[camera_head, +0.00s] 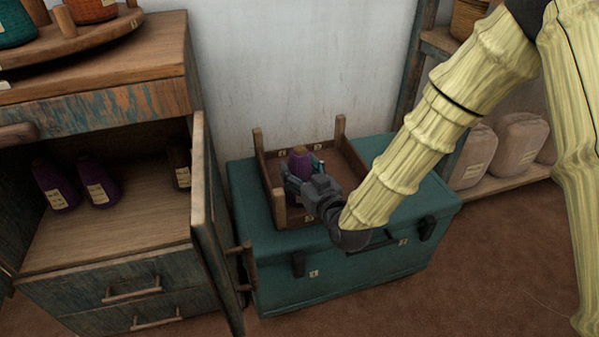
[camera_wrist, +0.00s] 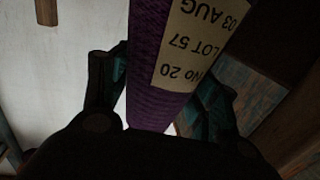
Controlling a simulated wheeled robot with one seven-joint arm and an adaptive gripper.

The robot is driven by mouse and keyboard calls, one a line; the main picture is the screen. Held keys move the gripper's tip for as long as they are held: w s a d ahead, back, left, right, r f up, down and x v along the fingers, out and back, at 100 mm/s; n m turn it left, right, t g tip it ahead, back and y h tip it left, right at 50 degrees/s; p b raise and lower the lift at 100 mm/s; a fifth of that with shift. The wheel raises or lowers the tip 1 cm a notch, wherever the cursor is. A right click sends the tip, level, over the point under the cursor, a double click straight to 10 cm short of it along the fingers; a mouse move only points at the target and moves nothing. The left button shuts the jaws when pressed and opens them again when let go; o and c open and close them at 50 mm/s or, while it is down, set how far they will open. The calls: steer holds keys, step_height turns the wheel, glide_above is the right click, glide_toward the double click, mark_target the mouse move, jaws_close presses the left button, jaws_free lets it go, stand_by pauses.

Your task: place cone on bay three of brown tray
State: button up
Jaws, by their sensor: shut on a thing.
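A purple cone (camera_head: 300,163) is between the fingers of my gripper (camera_head: 306,178), over the brown tray. In the wrist view the purple cone (camera_wrist: 150,90) fills the gap between the fingers of my gripper (camera_wrist: 160,95), and its pale label reads "No 20 LOT 57 03 AUG". The brown tray (camera_head: 277,208) has upright corner posts and small number labels, and sits on a teal chest. My gripper and arm hide part of the tray's front and right. I cannot tell whether the cone touches the tray floor or which bay it is over.
The teal chest (camera_head: 262,262) stands against the wall. To the left, an open cabinet (camera_head: 110,240) holds more purple cones (camera_head: 100,185) and a dark one (camera_head: 180,165); its open door (camera_head: 208,220) stands near the chest. Pale sacks (camera_head: 520,145) sit on a shelf at right.

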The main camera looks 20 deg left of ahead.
steer(key=o, duration=1.1)
steer(key=shift+o, duration=0.2)
steer(key=shift+r, duration=0.15)
steer(key=shift+s+d, duration=0.25)
steer(key=shift+s, duration=0.05)
steer(key=p+v, duration=0.3)
steer(key=v, duration=0.8)
steer(key=shift+p, duration=0.3)
steer(key=shift+d, duration=0.15)
